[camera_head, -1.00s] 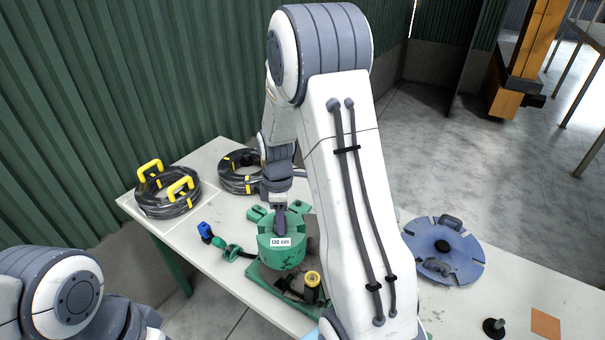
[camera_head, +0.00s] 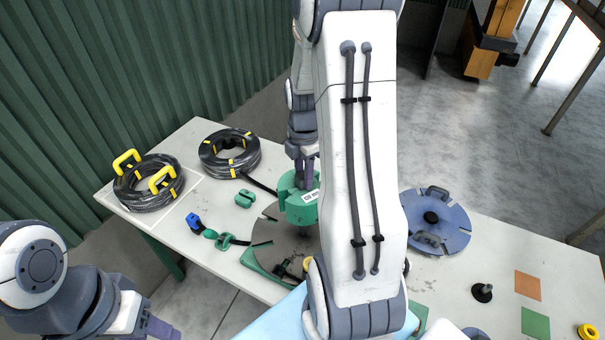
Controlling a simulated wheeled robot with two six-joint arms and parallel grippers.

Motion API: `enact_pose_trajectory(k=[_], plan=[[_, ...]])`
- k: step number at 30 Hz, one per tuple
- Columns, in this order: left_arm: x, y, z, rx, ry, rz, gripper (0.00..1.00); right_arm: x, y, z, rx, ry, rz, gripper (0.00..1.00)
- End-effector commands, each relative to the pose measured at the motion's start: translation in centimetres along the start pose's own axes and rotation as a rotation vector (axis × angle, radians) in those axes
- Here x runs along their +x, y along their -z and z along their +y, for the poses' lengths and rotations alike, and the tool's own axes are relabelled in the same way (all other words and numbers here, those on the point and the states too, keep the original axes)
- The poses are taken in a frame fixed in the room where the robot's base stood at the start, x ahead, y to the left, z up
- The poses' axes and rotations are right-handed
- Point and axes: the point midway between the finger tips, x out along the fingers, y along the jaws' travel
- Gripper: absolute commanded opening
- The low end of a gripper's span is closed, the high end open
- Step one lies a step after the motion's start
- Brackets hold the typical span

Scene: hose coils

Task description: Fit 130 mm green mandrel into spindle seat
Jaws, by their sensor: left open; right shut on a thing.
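The green mandrel (camera_head: 299,210) is a thick round block with a white size label on its side. My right gripper (camera_head: 304,186) is shut on its top. The mandrel appears upright, over the back part of a dark grey slotted disc (camera_head: 280,240) on a green base (camera_head: 262,277). I cannot tell the gap between mandrel and disc. The spindle seat is not clearly seen; the mandrel and my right arm hide much of the disc. My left arm shows at the lower left, but its fingers are out of the picture.
Two black hose coils (camera_head: 148,182) (camera_head: 230,154) lie at the back left. A green block (camera_head: 244,198) and a blue-ended clamp strap (camera_head: 194,221) lie left of the disc. A blue slotted plate (camera_head: 435,220) with handles is on the right, near a black knob (camera_head: 482,292).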

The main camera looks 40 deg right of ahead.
Motion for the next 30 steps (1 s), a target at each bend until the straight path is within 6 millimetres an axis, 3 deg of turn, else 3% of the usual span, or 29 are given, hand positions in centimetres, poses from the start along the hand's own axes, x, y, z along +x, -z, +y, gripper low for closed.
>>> enact_pose_trajectory(k=[30], plan=[[4.7, -0.3, -0.3, -0.002, 0.0, 0.0, 0.5, 6.4, -0.2, 0.0, 0.003, -0.003, -0.001, 0.0]])
